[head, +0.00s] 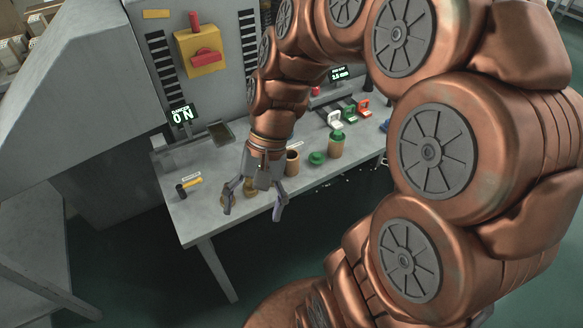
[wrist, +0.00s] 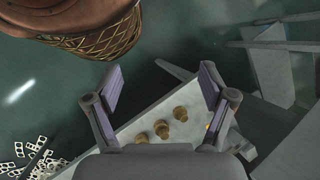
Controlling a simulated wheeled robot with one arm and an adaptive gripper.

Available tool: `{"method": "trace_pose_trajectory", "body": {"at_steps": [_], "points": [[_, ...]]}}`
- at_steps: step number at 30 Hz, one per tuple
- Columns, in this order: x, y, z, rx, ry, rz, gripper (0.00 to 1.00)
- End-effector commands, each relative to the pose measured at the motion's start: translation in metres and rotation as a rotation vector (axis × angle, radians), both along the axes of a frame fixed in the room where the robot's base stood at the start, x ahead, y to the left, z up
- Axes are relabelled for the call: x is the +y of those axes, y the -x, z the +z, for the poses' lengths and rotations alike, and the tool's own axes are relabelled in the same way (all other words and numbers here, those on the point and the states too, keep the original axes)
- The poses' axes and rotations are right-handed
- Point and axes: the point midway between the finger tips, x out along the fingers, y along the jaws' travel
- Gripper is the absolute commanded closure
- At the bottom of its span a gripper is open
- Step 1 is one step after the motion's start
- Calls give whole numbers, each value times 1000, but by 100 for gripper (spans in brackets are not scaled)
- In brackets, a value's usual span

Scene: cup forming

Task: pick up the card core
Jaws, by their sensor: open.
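A brown open-topped cylinder (head: 292,163) that looks like the card core stands upright on the grey table (head: 212,221), right of my gripper in the head view. A similar brown cylinder with a green top (head: 336,147) stands further right, so I cannot be sure which is the card core. My gripper (head: 253,207) is open and empty above the table's front edge, apart from both. Its two spread fingers also show in the wrist view (wrist: 160,88). Small brass-coloured pieces (wrist: 161,129) lie on the table in the wrist view; I cannot identify the core there.
A green piece (head: 317,158) sits between the cylinders. A black-headed tool with a yellow handle (head: 190,186) lies at the table's left end. A machine with a red-and-yellow switch (head: 205,56) and a lit ON sign (head: 182,116) stands behind. Small white pieces lie on the floor (wrist: 30,150).

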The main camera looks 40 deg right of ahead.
Motion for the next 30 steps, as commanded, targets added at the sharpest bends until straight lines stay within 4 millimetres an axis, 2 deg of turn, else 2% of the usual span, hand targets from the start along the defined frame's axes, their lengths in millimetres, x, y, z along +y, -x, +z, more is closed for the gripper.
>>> {"method": "trace_pose_trajectory", "body": {"at_steps": [1, 8, 14, 18, 24, 30], "points": [[-5, -13, -12, 22, -37, -72, 18], [-35, -70, -36, 105, -207, -392, 18], [-83, -114, -62, 181, -361, -680, 18], [-130, -138, -85, 234, -476, -886, 18], [-206, -156, -121, 304, -637, -1168, 18], [-264, -156, -149, 352, -753, -1358, 18]]}}
